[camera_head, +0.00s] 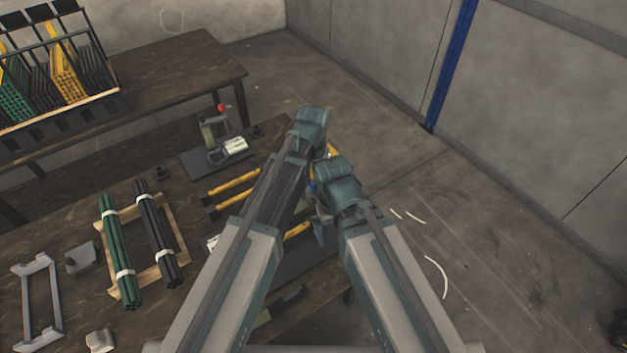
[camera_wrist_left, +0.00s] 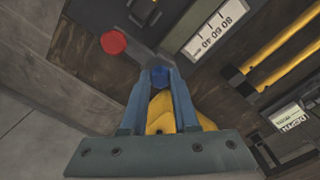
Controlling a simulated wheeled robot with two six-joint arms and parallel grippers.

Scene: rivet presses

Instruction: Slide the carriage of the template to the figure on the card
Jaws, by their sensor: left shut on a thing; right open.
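A small press (camera_head: 210,135) with a red knob stands on the table; its red knob (camera_wrist_left: 113,43) shows in the wrist view. Yellow bars (camera_head: 235,186) lie nearby. Green rods (camera_head: 118,250) and black rods (camera_head: 157,235) lie on a wooden frame at left. My arms are close together.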

